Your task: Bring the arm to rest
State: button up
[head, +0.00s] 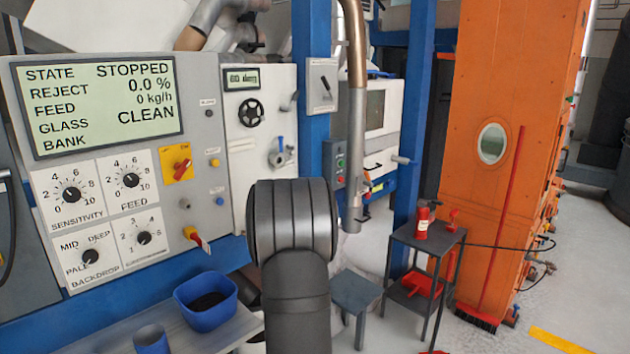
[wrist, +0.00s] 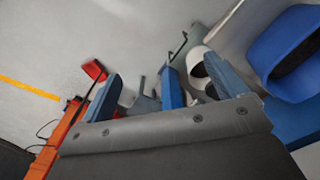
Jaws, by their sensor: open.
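In the wrist view my gripper (wrist: 163,70) shows two blue-grey fingers spread well apart, with nothing between them. The dark grey edge of its body fills the lower part of that view. In the head view my dark arm stands upright in the lower middle, and its rounded link hides whatever lies behind it. I cannot make out the gripper's fingers in the head view.
The control panel (head: 204,120) reads STOPPED and CLEAN. A blue tub (head: 222,318) with dark contents and a blue cup (head: 151,340) stand at lower left. An orange elevator casing (head: 465,150) stands right, with open floor beyond.

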jog(key=shift+w+d, duration=0.35)
jog(key=shift+w, duration=0.5)
jog(key=shift+w+d, duration=0.35)
jog(key=shift+w, duration=0.45)
jog(key=shift+s+r, duration=0.1)
jog(key=shift+s, duration=0.05)
jog(key=s+a+n, duration=0.3)
jog(key=a, duration=0.5)
jog(key=s+a+n, duration=0.4)
jog(key=a, duration=0.5)
jog(key=shift+s+n, duration=0.2)
jog(key=shift+n, duration=0.1)
jog(key=shift+d, duration=0.15)
